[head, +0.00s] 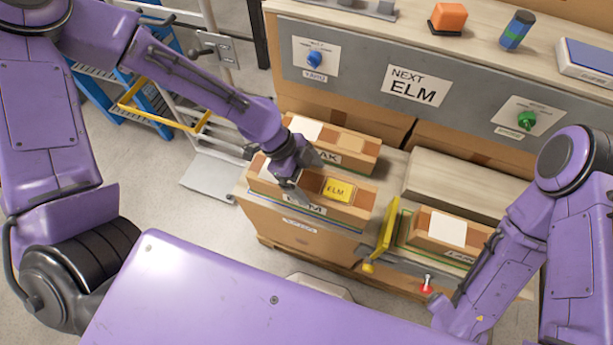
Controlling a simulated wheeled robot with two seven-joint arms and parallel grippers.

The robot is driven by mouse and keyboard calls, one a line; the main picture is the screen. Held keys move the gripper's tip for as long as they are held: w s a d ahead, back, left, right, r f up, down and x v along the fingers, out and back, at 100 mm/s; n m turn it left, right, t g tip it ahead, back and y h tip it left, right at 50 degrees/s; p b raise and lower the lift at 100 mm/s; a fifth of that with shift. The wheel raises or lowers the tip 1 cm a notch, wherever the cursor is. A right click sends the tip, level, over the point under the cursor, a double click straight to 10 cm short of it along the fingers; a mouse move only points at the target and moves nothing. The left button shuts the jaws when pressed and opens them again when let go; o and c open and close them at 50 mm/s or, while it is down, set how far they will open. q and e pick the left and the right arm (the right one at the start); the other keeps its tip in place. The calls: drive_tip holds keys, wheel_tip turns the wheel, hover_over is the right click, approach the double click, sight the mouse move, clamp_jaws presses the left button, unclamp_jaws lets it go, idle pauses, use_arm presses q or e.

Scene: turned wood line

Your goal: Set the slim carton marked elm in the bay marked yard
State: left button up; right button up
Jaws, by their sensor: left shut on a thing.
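The slim carton marked elm (358,208) is brown, with a yellow ELM label on top and a white label on its side, partly covered. It is over the front left of the bench, above a cardboard-coloured front with a small blurred label. My left gripper (290,180) is shut on it from above, near its left end. I cannot tell whether the carton rests or is slightly raised. A small plate under a blue knob (314,60) on the grey panel seems to read yard. My right gripper is not in view; only its arm shows at right.
A carton whose label ends in AK (350,141) lies just behind. Another carton (425,227) lies at right, beyond a yellow upright gate (389,228). A red-knobbed lever (427,286) stands in front. A sign (414,86) reads NEXT ELM. A green knob (527,120) is at right.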

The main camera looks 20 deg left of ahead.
use_arm(q)
drive_tip(key=w+f, duration=0.1)
drive_tip(key=w+a+f, duration=0.1)
drive_tip(key=f, duration=0.1)
drive_tip(key=w+f, duration=0.1)
drive_tip(key=f, duration=0.1)
drive_tip(key=shift+w+a+f, duration=0.1)
drive_tip(key=shift+w+a, duration=0.15)
drive_tip(key=shift+w, duration=0.1)
drive_tip(key=shift+f, duration=1.45)
drive_tip(key=shift+f, duration=0.1)
drive_tip(key=o, duration=1.5)
drive_tip(key=shift+c, duration=0.2)
drive_tip(key=p+v, duration=0.1)
drive_tip(key=v, duration=1.1)
